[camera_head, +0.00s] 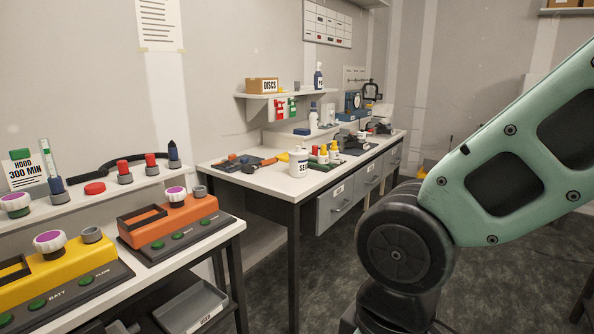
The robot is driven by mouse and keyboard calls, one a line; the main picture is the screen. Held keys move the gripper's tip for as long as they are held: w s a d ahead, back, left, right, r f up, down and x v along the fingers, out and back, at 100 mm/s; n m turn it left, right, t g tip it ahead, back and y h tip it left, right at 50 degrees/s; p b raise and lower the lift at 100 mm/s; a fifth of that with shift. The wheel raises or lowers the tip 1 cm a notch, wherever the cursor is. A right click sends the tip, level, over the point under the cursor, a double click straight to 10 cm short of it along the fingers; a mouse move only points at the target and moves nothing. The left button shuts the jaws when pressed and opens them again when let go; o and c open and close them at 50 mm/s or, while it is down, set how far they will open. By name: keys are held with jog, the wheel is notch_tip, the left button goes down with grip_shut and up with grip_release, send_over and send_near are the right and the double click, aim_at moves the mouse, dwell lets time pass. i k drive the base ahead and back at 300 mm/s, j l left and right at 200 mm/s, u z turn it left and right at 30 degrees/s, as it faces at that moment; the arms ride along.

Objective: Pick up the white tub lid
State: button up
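A white tub (298,165) with dark lettering stands upright near the front edge of the far bench, in the middle of the view. Its white top (298,152) looks like a lid sitting on it, but it is too small to be sure. No other white lid can be made out. My gripper is out of view; only a green link and a dark joint of my arm show at the right, apart from the tub.
The far bench (262,181) also holds tools to the left of the tub and small red- and yellow-topped bottles (323,154) to its right. The near bench carries an orange unit (168,222) and a yellow unit (60,268). Open floor lies right of the drawers.

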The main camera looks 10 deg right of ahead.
aim_at(298, 151)
jog(key=i+z, duration=0.15)
jog(key=i, duration=0.25)
jog(key=i+l+z, duration=0.1)
jog(key=i, duration=0.85)
jog(key=i+l+z, duration=0.15)
jog(key=i, duration=0.85)
